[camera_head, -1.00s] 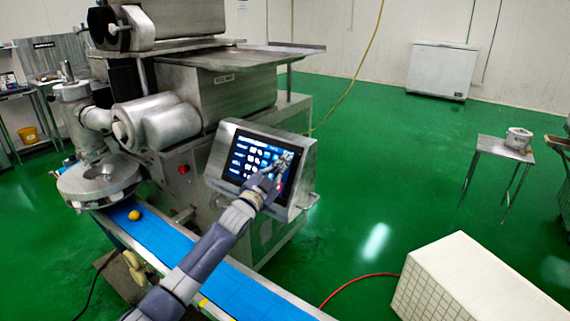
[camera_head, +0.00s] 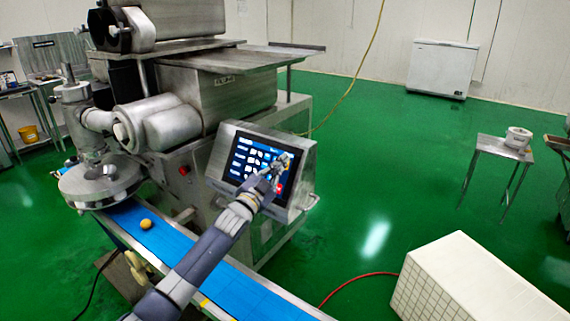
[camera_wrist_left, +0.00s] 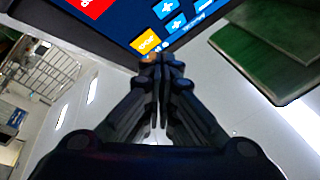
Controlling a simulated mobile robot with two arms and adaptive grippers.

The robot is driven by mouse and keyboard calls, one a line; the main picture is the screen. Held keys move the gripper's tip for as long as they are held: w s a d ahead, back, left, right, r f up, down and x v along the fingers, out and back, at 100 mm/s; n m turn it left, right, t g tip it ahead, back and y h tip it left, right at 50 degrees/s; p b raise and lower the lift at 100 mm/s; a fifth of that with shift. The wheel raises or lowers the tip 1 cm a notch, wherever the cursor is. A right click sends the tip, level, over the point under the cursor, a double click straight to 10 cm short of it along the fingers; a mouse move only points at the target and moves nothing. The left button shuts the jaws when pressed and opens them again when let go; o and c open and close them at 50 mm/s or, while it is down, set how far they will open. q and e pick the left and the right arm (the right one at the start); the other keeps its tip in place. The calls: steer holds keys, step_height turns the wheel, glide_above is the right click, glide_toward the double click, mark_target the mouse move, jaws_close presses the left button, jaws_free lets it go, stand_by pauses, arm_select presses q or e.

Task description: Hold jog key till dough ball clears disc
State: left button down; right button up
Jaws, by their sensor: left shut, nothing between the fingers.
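The dough ball (camera_head: 146,224) is a small yellow-orange ball on the blue conveyor belt (camera_head: 178,243), apart from the round metal disc (camera_head: 98,188) and to its lower right. The touch screen (camera_head: 246,157) on the machine shows blue and white keys. My left gripper (camera_head: 284,160) is at the screen's right side, with its fingers shut and empty. In the left wrist view its fingertips (camera_wrist_left: 161,62) are at the lower edge of a yellow key (camera_wrist_left: 144,42), probably the jog key. I cannot tell whether they touch it. My right gripper is out of view.
The encrusting machine (camera_head: 205,88) stands behind the belt. A red button (camera_head: 183,170) is on its front. A white tiled block (camera_head: 455,285) stands at the lower right, near a red hose (camera_head: 358,282). Green floor (camera_head: 385,170) is open to the right.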

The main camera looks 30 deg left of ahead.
arm_select(q)
steer(key=s+r+p, duration=0.1)
steer(key=s+p, duration=0.1)
steer(key=p, duration=0.1)
steer(key=s+r+p, duration=0.1)
steer(key=s, duration=0.1)
steer(key=shift+s+a+r, duration=0.1)
steer(key=shift+a+r, duration=0.1)
steer(key=shift+r, duration=0.1)
stand_by(0.5)
